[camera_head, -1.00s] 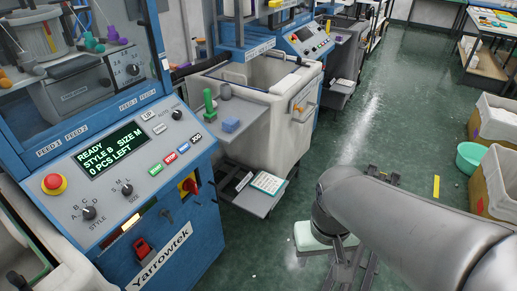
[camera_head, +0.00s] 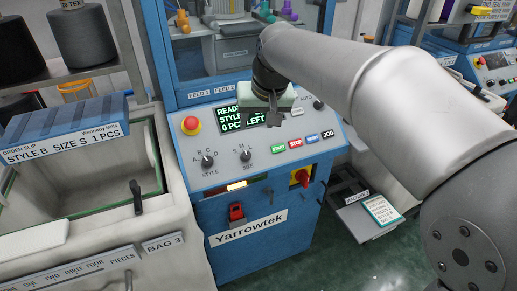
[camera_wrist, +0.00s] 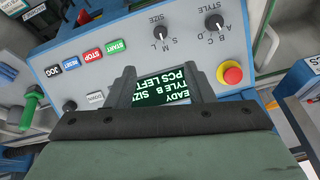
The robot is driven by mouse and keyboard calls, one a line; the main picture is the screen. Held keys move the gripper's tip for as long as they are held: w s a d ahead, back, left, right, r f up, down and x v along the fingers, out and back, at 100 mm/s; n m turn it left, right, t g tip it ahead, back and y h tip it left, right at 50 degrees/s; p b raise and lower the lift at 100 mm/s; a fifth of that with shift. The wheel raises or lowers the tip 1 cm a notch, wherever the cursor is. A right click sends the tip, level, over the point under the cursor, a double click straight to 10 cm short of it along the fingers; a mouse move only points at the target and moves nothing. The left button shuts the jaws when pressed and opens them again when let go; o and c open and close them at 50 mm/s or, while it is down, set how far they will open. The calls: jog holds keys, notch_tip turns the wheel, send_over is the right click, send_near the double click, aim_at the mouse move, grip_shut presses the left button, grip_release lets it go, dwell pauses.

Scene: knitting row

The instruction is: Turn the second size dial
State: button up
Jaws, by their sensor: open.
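The blue Yarrowtek machine's grey control panel carries a small black SIZE dial (camera_head: 246,156) marked S, M and L. It also shows in the wrist view (camera_wrist: 161,42), upside down. My gripper (camera_head: 273,117) is above the panel, over the green display (camera_head: 233,119) and partly hiding its text. In the wrist view the two dark fingers (camera_wrist: 163,86) are apart and empty, with the display (camera_wrist: 166,89) between them. The SIZE dial lies beyond the fingertips, untouched. A second machine's panel (camera_head: 496,82) shows at the far right; I cannot make out a size dial there.
The STYLE dial (camera_head: 207,161) is left of the SIZE dial, and a red stop button (camera_head: 191,125) is above it. START, STOP and other buttons sit to its right. An order slip (camera_head: 60,145) at the left reads style B, size S, 1 pcs.

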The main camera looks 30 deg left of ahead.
aim_at(247, 155)
jog(key=p+x, duration=0.1)
jog(key=x, duration=1.6)
jog(key=shift+f, duration=0.1)
jog(key=c, duration=1)
